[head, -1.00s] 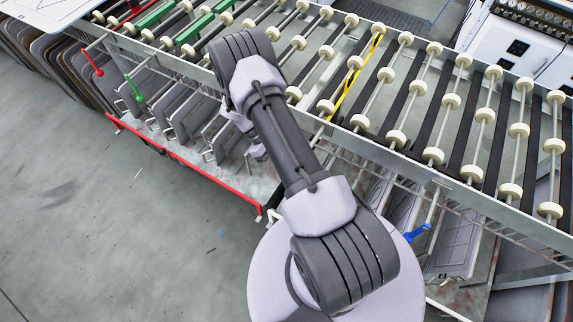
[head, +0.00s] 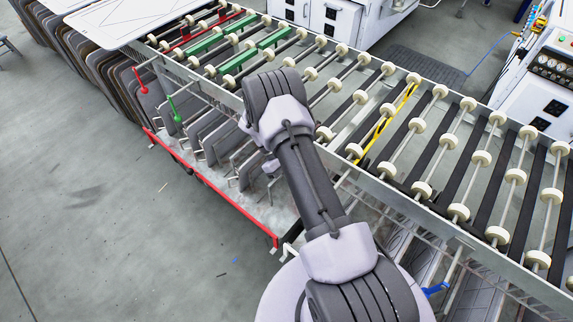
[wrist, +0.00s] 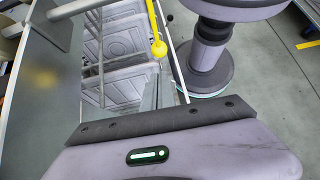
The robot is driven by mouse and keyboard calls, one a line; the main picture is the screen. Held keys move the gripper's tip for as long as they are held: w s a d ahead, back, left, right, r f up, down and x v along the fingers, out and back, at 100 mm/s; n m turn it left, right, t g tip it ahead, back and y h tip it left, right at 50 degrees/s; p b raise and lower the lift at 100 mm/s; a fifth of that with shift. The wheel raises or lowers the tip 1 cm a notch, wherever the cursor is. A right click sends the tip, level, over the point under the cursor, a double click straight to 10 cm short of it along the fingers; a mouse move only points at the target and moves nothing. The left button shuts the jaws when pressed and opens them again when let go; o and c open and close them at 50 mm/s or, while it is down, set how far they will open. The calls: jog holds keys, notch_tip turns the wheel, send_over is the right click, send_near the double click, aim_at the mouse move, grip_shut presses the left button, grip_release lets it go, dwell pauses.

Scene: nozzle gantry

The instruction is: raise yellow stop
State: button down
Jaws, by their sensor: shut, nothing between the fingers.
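The yellow stop is a thin yellow bar (head: 386,124) lying between the rollers of the conveyor, right of my arm in the head view. In the wrist view a yellow lever with a round ball knob (wrist: 158,48) hangs down beside the frame, at top centre. My gripper (wrist: 165,124) is shut and empty at the bottom of the wrist view. The yellow knob appears beyond its front edge, with a visible gap between them. In the head view my arm hides the gripper and the yellow knob.
A red knob (head: 143,90) and a green knob (head: 177,118) stick out from the conveyor's near side, left of my arm. A blue handle (head: 435,288) is at lower right. Hanging panels and a red rail (head: 215,190) are below the conveyor. Open floor lies left.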

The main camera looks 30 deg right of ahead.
jog(key=p+v, duration=0.1)
jog(key=v, duration=0.9)
jog(key=shift+w+p, duration=0.25)
jog(key=shift+p, duration=0.05)
jog(key=shift+a, duration=0.1)
